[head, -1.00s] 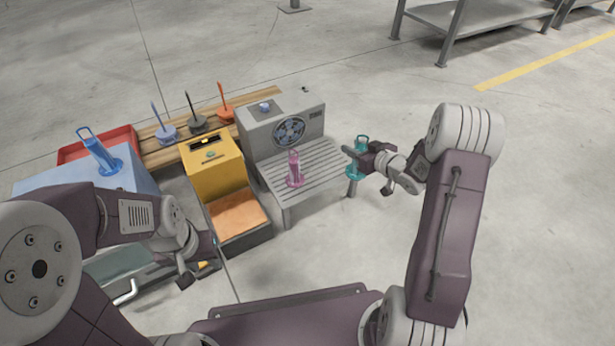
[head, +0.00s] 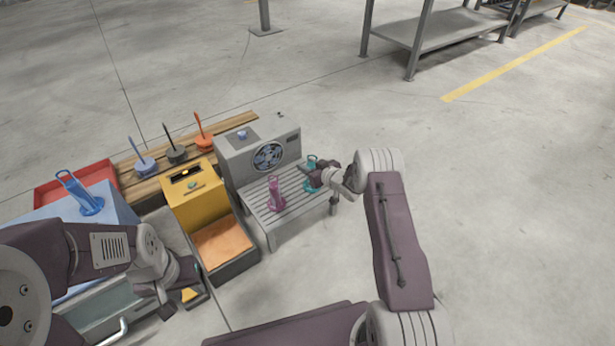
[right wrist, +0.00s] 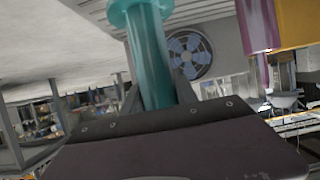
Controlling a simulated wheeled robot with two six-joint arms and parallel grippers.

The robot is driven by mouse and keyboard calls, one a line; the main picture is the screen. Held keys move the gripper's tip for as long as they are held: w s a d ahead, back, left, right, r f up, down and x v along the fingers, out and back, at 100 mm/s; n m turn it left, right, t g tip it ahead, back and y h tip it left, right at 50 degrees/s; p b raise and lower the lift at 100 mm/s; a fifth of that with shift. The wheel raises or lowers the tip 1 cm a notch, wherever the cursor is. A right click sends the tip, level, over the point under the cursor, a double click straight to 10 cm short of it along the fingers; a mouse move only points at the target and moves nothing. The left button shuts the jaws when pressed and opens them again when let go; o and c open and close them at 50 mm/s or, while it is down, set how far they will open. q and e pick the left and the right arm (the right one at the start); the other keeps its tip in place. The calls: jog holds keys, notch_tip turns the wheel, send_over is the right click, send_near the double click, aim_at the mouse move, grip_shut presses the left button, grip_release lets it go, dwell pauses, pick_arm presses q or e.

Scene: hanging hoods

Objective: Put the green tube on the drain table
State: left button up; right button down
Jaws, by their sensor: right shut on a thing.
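The green tube (head: 311,182), teal in colour, is in my right gripper (head: 316,176) over the right part of the drain table. In the right wrist view the tube (right wrist: 152,60) stands between the fingers, its flange at the top edge. The drain table (head: 262,217) is a grey slatted stand in front of a grey fan box. I cannot tell whether the tube's base touches the slats. A pink tube (head: 276,196) stands on the slats to its left. My left gripper (head: 183,296) is low at the left, its fingers apart, seemingly empty.
The fan box (head: 262,150) backs the drain table. A yellow box with an orange pad (head: 222,243) stands to the left. Wooden planks carry several coloured stands, beside a red tray (head: 65,185). Floor on the right is clear.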

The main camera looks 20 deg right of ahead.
notch_tip(320, 180, down, 4)
jog(key=b, duration=0.4)
jog(key=shift+w+f, duration=0.1)
jog(key=shift+f, duration=0.1)
jog(key=shift+r, duration=0.25)
jog(key=c, duration=0.9)
grip_release()
jog(key=shift+c, duration=0.2)
jog(key=shift+p, duration=0.3)
